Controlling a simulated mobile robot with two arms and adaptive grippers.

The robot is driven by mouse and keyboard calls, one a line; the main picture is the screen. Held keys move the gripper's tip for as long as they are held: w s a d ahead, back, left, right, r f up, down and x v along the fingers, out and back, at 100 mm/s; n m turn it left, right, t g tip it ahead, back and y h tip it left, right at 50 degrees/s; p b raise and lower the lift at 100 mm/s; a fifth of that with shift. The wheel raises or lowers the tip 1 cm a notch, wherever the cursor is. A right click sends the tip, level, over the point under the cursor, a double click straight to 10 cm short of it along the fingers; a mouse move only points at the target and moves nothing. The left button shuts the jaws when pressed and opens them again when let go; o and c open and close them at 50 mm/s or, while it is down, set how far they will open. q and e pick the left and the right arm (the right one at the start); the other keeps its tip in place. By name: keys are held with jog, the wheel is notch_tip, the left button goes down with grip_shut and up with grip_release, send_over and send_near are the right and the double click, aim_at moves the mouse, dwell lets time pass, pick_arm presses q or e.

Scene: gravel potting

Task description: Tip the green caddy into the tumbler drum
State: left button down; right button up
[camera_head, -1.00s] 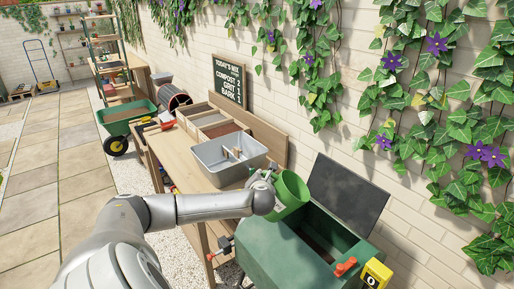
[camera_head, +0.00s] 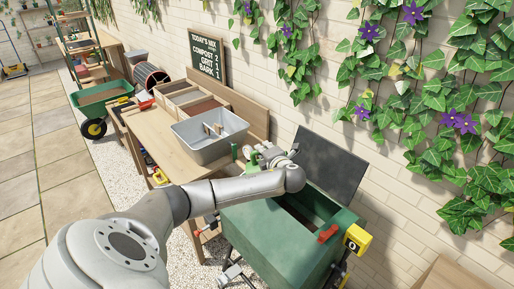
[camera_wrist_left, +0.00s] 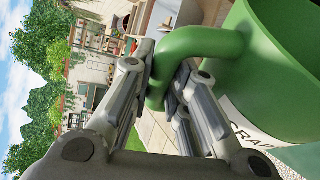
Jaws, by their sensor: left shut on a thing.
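My left gripper (camera_wrist_left: 172,92) is shut on the handle of the green caddy (camera_wrist_left: 275,85); in the left wrist view the handle passes between the fingers. The caddy's body fills the right side there, with part of a white label showing. In the head view my left gripper (camera_head: 268,158) is beyond the forearm, by the tumbler's far left edge, and the caddy is mostly or wholly hidden. Its tilt and contents cannot be made out. The green tumbler drum (camera_head: 270,238) stands at the lower middle, its dark lid (camera_head: 336,172) raised and its opening partly covered by my arm.
A wooden bench (camera_head: 160,138) holds a grey tub (camera_head: 207,150) and a divided wooden tray (camera_head: 185,98). A yellow box marked 0 (camera_head: 356,239) and a red latch (camera_head: 328,233) are on the drum's right. A green wheelbarrow (camera_head: 104,98) stands beyond. The ivy wall is close behind.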

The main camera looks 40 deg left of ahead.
pick_arm(q)
jog(key=w+d+m+y, duration=0.3)
jog(key=w+d+m, duration=0.2)
jog(key=w+d, duration=0.3)
jog(key=shift+d, duration=0.2)
dwell(0.5)
jog(key=shift+w, duration=0.1)
dwell(2.0)
